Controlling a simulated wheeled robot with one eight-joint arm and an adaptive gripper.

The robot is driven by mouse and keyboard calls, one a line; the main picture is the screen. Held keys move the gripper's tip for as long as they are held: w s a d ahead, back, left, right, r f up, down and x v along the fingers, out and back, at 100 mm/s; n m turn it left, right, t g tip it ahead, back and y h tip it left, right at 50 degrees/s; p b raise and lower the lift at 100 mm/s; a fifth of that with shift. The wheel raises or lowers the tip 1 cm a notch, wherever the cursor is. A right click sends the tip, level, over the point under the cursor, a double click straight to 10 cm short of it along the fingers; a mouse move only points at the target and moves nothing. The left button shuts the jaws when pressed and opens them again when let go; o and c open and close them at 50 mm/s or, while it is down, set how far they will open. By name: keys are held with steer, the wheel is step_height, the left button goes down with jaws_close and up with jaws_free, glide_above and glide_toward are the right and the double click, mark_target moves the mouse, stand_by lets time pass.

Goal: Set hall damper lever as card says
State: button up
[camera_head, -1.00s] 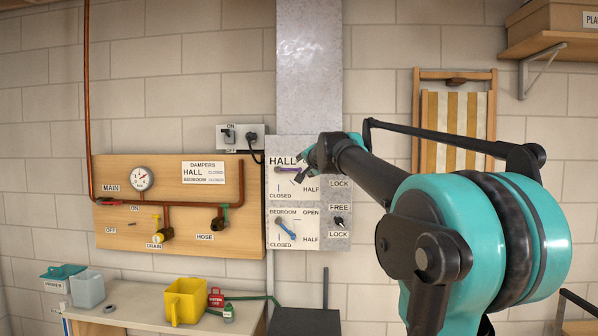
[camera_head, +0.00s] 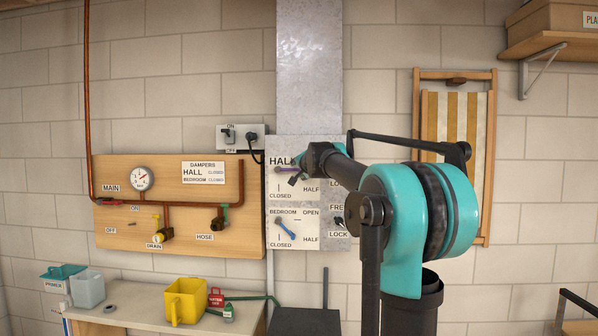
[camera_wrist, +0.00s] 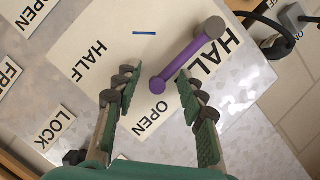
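The hall damper lever (camera_wrist: 188,56) is purple with a grey round hub at its upper right. Its free end points at the OPEN label (camera_wrist: 154,114) in the wrist view. My gripper (camera_wrist: 155,82) is open, its fingers either side of the lever's free end with gaps showing. In the head view my gripper (camera_head: 301,174) partly covers the hall plate (camera_head: 273,190). The card (camera_head: 203,173) on the wooden board appears to read HALL CLOSED and BEDROOM CLOSED, in small print. The hall HALF label (camera_wrist: 89,61) lies left of the lever in the wrist view.
The blue bedroom lever (camera_head: 287,230) sits below, slanting toward HALF. A dark lock knob (camera_wrist: 75,157) is beside my left finger in the wrist view. A switch box (camera_head: 240,137) with a cable is up left. A bench (camera_head: 140,318) stands below the pipe board.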

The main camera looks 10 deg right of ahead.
jaws_close()
